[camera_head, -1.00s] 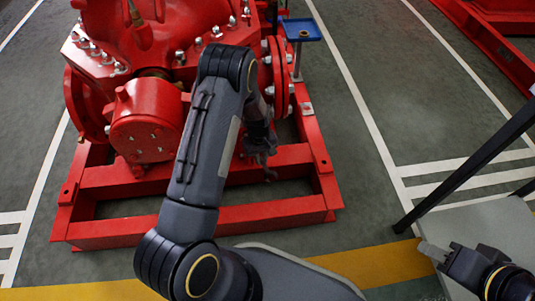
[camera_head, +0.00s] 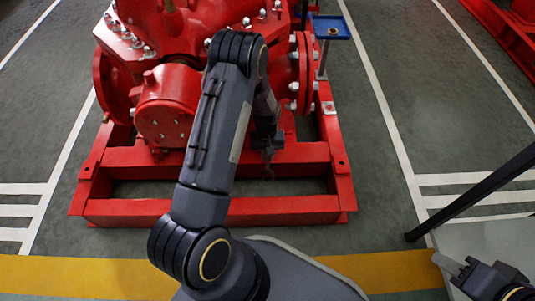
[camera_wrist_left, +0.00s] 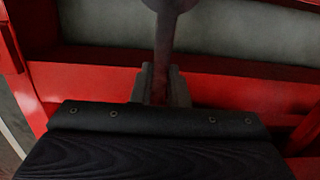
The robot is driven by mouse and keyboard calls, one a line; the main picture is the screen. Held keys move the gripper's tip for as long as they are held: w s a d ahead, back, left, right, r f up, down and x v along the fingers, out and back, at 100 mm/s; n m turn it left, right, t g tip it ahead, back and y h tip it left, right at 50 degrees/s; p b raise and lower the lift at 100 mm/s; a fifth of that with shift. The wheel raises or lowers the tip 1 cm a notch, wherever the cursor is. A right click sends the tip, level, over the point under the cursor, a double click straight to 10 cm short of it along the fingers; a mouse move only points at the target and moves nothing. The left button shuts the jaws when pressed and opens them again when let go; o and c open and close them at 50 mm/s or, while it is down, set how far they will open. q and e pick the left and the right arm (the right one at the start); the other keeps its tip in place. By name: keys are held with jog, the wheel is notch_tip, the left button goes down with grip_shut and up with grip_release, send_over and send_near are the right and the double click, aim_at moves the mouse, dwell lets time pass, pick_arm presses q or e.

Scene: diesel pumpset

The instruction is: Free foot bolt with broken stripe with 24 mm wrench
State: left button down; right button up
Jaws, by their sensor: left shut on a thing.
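My left gripper (camera_head: 268,168) hangs over the red base frame (camera_head: 250,208) of the pump, partly hidden by my own arm. In the left wrist view my left gripper (camera_wrist_left: 160,88) is shut on the dark grey shank of a wrench (camera_wrist_left: 167,25). The wrench's wider end runs out of the top of that view, above a red beam. The wrench size cannot be read. My right gripper (camera_head: 447,263) is at the lower right, beside a grey table; its jaw opening is unclear. No bolt with a broken stripe can be made out.
The red pump (camera_head: 165,105) with several flange bolts fills the upper middle. A small blue tray (camera_head: 330,27) stands on a post behind the frame's right side. The grey table (camera_head: 490,240) with a black leg is at right. Green floor between frame and table is clear.

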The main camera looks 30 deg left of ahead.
pick_arm(q)
jog(key=shift+f, duration=0.2)
jog(key=shift+f+b, duration=0.5)
jog(key=shift+r+p, duration=1.85)
jog(key=shift+r, duration=0.7)
